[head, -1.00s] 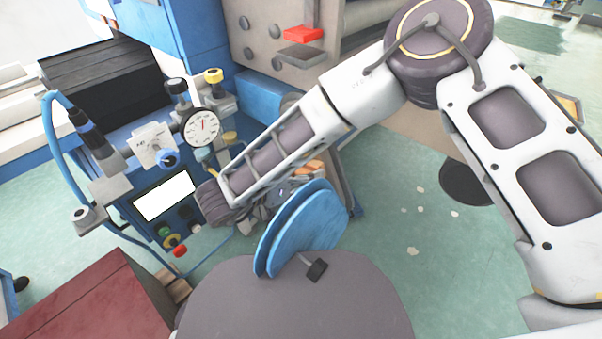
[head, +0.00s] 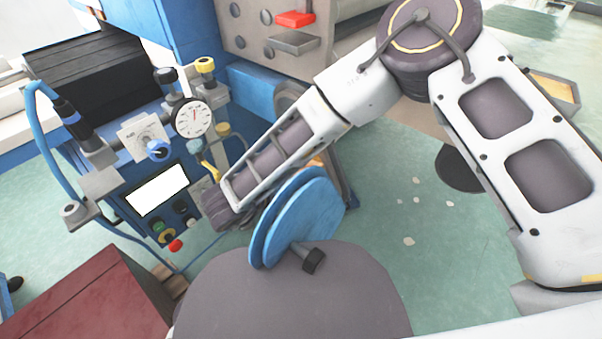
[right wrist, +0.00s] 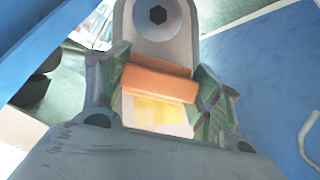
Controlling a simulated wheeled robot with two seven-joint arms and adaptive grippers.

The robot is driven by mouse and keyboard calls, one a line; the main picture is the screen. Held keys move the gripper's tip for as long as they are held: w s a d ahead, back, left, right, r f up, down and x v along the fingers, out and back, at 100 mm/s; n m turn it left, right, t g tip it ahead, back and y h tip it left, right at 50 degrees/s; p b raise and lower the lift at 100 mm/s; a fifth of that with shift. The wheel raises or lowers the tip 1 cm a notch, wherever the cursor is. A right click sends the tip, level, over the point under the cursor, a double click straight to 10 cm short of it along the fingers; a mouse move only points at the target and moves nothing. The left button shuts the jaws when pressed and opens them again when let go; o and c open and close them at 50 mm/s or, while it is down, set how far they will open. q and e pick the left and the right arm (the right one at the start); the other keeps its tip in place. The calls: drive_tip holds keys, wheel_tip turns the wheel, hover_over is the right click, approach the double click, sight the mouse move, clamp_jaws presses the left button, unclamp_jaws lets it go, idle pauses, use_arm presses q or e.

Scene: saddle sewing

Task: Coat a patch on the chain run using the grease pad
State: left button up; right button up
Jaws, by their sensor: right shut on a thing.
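The grease pad (right wrist: 160,84) is an orange block in the right wrist view, held between the green-lined fingertips of my right gripper (right wrist: 165,88). A yellow patch (right wrist: 158,110) shows just below it. A grey rounded plate (right wrist: 157,18) with a dark hex hole is directly beyond the pad; I cannot tell whether they touch or whether it belongs to the chain run. In the head view the right arm reaches down to the machine, and its gripper is hidden behind two blue round plates (head: 303,222). A bit of orange (head: 316,163) shows above these plates. My left gripper is out of view.
A blue control unit with a white screen (head: 157,191), a dial gauge (head: 193,118) and knobs stands left of the forearm. A blue hose (head: 45,150) loops at its left. A dark red box (head: 85,295) is at lower left. Green floor (head: 400,205) is open at right.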

drive_tip(key=shift+s+d+f, duration=0.1)
drive_tip(key=shift+f, duration=0.05)
idle(0.6)
drive_tip(key=shift+w+a+r+p, duration=0.2)
drive_tip(key=shift+w+r+p, duration=0.1)
drive_tip(key=shift+r, duration=0.25)
drive_tip(key=shift+w+a+r+p, duration=0.25)
drive_tip(key=shift+r+p, duration=0.1)
drive_tip(key=shift+r, duration=0.15)
drive_tip(key=shift+w+a+r+p, duration=0.2)
drive_tip(key=shift+w+r+p, duration=0.1)
drive_tip(key=shift+r, duration=0.25)
drive_tip(key=shift+r, duration=0.15)
drive_tip(key=r, duration=0.1)
drive_tip(key=a+r+p, duration=0.1)
drive_tip(key=w+r, duration=0.1)
drive_tip(key=shift+w+a+p, duration=0.1)
drive_tip(key=shift+a+p, duration=0.15)
drive_tip(key=shift+p, duration=0.1)
drive_tip(key=shift+a+f, duration=0.1)
drive_tip(key=s+a, duration=0.4)
drive_tip(key=shift+s, duration=0.2)
idle(0.6)
drive_tip(key=shift+a, duration=0.15)
